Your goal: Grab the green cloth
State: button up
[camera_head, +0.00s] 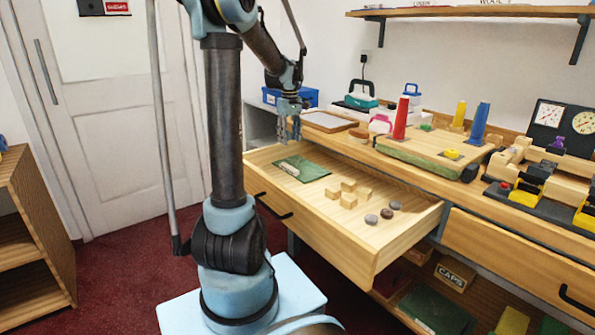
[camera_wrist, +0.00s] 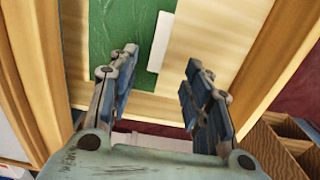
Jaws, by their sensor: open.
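A flat green cloth (camera_head: 313,171) lies in the far left end of the open wooden drawer (camera_head: 385,245). In the wrist view the green cloth (camera_wrist: 112,32) spreads ahead of the fingers, with a pale flat piece (camera_wrist: 176,42) overlapping its right side. My gripper (camera_head: 289,137) hangs above the drawer's left end, near the cloth and clear of it. In the wrist view my gripper (camera_wrist: 161,65) is open, with nothing between its fingers. Part of the cloth is outside the wrist view.
Several small wooden blocks (camera_head: 348,194) and dark round stones (camera_head: 371,219) lie elsewhere in the drawer. The counter behind holds a board with red (camera_head: 401,117) and blue (camera_head: 480,122) spools. Another green item (camera_head: 437,312) is on the low shelf. A door stands left.

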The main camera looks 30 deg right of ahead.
send_over(289, 167)
notch_tip(289, 167, down, 7)
jog(key=shift+s+d+f, duration=0.1)
jog(key=shift+d+f, duration=0.05)
jog(key=shift+w+f, duration=0.15)
jog(key=shift+f, duration=1.25)
jog(key=shift+w+f, duration=0.1)
jog(key=shift+f, duration=1.25)
grip_shut()
